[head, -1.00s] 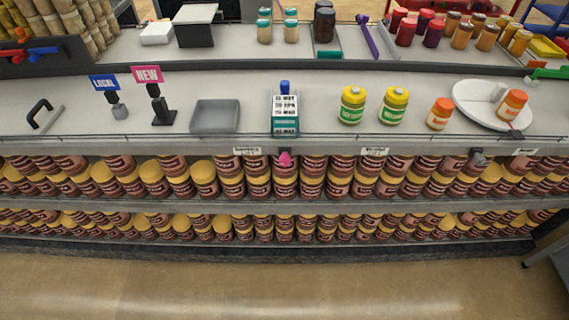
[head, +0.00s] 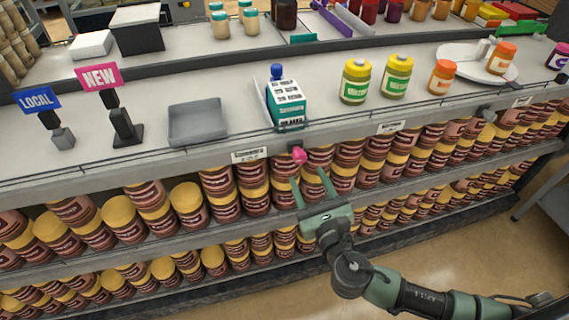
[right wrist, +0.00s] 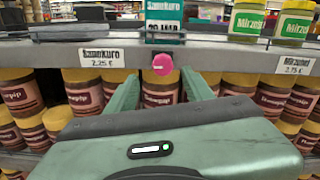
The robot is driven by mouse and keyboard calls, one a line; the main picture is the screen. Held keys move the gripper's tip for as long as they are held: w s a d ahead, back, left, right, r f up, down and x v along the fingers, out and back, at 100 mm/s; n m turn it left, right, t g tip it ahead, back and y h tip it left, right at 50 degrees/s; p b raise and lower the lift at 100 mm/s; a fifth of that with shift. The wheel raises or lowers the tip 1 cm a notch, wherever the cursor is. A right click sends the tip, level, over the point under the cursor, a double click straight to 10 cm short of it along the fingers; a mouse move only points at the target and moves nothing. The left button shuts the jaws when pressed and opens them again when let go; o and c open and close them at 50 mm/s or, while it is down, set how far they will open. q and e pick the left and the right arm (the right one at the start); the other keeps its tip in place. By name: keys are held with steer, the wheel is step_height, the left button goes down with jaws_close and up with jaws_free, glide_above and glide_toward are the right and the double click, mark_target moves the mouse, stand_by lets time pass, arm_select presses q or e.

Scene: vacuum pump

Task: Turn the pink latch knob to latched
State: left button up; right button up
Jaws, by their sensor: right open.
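The pink latch knob (head: 299,155) sits on the front edge of the shelf, below the teal and white carton. In the right wrist view the pink knob (right wrist: 163,64) shows between and just beyond the fingertips. My right gripper (head: 309,182) is open and empty, just below and in front of the knob, its fingers pointing at the shelf edge. In the right wrist view the gripper (right wrist: 160,82) has one finger on either side of the knob's line. I see no contact with the knob. My left gripper is not in view.
The carton (head: 287,103) stands right above the knob. A grey tray (head: 198,122) is left of it; yellow-lidded jars (head: 356,82) are to the right. Price tags (head: 250,155) line the shelf edge. Stacked brown jars (head: 222,190) fill the shelf behind my gripper.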

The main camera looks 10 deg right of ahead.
mark_target(301, 160)
steer(key=w, duration=0.3)
steer(key=shift+w+d+r+p, duration=0.2)
steer(key=shift+d+r+p, duration=0.1)
steer(key=shift+p, duration=0.1)
steer(key=w, duration=0.3)
steer(key=shift+w+a+f, duration=0.2)
steer(key=shift+a, duration=0.05)
steer(key=shift+w, duration=0.3)
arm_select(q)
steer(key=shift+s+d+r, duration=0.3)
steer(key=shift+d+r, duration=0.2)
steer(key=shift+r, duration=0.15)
arm_select(e)
jaws_close()
